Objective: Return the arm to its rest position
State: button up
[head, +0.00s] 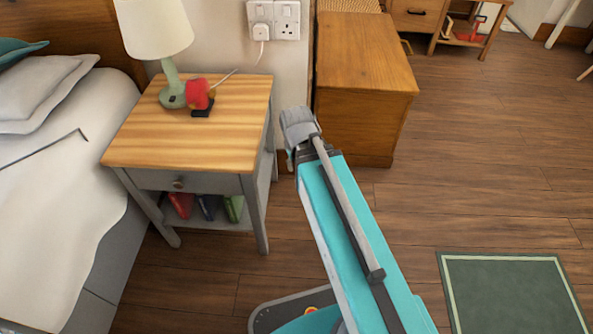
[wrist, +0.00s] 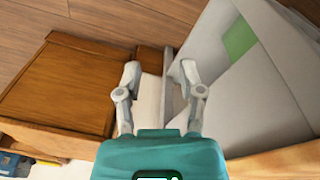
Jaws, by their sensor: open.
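My gripper (wrist: 160,72) is open in the wrist view, its two grey fingers spread apart with nothing between them. In the head view my teal arm reaches up from the bottom, and its grey end is in front of the wooden chest and right of the bedside table (head: 190,140). The fingers cannot be made out there. A red object on a dark base (head: 200,97) is on the bedside table, beside the lamp (head: 160,45) and apart from my arm.
The wooden chest (head: 365,75) stands close behind my arm's end; it also shows in the wrist view (wrist: 60,90). A bed (head: 60,170) is at left. Several books (head: 207,206) lie on the table's lower shelf. Open floor and a green rug (head: 515,295) are at right.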

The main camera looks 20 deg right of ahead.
jog(key=s, duration=0.1)
jog(key=s+a+g, duration=0.1)
jog(key=shift+s+a+m+y, duration=0.1)
jog(key=shift+s+m+y, duration=0.2)
jog(key=shift+s, duration=0.05)
notch_tip(320, 180, up, 38)
jog(key=p, duration=3.8)
jog(key=shift+f, duration=0.15)
